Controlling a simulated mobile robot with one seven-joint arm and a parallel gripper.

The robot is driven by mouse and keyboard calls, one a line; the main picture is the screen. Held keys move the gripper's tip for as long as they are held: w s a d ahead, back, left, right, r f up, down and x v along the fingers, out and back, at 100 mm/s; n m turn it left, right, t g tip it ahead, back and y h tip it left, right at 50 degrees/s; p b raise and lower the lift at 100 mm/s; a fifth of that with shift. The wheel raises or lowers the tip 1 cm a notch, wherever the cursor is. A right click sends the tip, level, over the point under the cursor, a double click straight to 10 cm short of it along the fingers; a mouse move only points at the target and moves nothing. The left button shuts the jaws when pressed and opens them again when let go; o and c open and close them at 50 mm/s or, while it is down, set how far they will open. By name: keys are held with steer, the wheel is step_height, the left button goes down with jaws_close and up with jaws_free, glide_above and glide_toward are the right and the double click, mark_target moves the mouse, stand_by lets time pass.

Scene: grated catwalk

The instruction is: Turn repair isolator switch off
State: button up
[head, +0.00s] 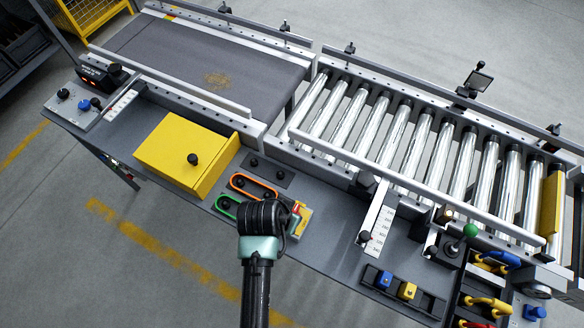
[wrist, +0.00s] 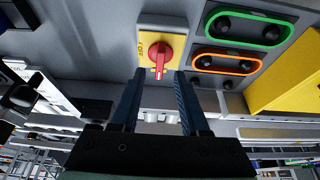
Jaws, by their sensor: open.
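The isolator switch is a red rotary handle (wrist: 161,57) on a yellow plate (wrist: 148,38) in the wrist view. The handle's narrow end points down in that picture, toward my gripper.
Beside the switch are a green-rimmed button pair (wrist: 248,27) and an orange-rimmed pair (wrist: 227,61). A yellow box (head: 188,155) with a black knob stands to the left. A slider scale (head: 378,228) and a blue-and-yellow switch block (head: 402,292) lie to the right. Rollers run behind.

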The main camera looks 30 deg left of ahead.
steer(key=shift+x, duration=2.3)
jaws_close()
